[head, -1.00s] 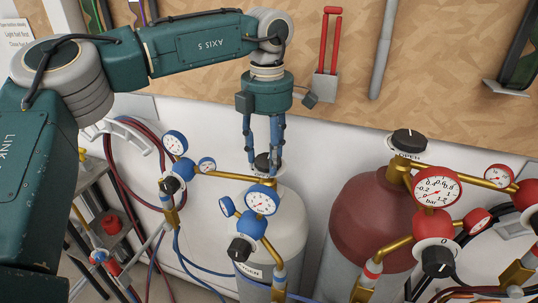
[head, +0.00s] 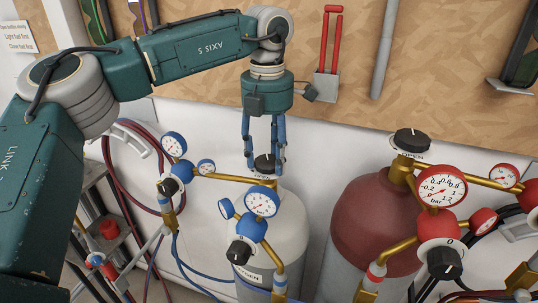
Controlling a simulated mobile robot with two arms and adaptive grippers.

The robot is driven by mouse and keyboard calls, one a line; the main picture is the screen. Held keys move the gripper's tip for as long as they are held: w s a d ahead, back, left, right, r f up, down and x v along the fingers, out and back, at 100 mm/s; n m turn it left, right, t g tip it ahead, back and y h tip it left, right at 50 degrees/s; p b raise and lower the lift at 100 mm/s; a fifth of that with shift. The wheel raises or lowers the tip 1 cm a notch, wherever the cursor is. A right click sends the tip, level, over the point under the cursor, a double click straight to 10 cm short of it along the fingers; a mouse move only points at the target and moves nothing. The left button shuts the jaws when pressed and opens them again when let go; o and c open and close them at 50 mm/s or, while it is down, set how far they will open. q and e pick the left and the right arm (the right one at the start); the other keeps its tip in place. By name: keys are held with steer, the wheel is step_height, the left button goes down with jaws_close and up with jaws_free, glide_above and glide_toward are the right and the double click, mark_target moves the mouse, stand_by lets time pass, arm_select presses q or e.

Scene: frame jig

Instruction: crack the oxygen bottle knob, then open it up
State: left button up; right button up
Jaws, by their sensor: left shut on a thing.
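The oxygen bottle (head: 290,215) is the pale grey cylinder in the middle of the head view, with blue gauges and a brass regulator. Its black top knob (head: 264,162) sits between the blue fingers of my left gripper (head: 265,168). My left gripper points down from above and is shut on this knob. A blue-rimmed gauge (head: 262,202) stands in front of the bottle, above a black regulator knob (head: 240,251). The bottle's label is partly hidden. My right gripper is not in view.
A dark red cylinder (head: 375,225) with its own black top knob (head: 412,141) and red gauges (head: 442,187) stands close on the right. Blue and red hoses (head: 112,180) hang at the left. A wooden board with red-handled tools (head: 331,45) is behind.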

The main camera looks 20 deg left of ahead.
mark_target(264, 162)
arm_select(q)
steer(key=shift+s+a+f, duration=0.1)
steer(key=shift+s+f, duration=0.1)
steer(key=shift+f, duration=0.05)
steer(key=o, duration=1.2)
steer(key=shift+a, duration=0.1)
steer(key=shift+s+a+r, duration=0.1)
steer(key=shift+r, duration=0.05)
steer(key=shift+r, duration=0.2)
step_height(264, 162, up, 12)
steer(key=shift+f, duration=0.2)
steer(key=shift+f, duration=0.1)
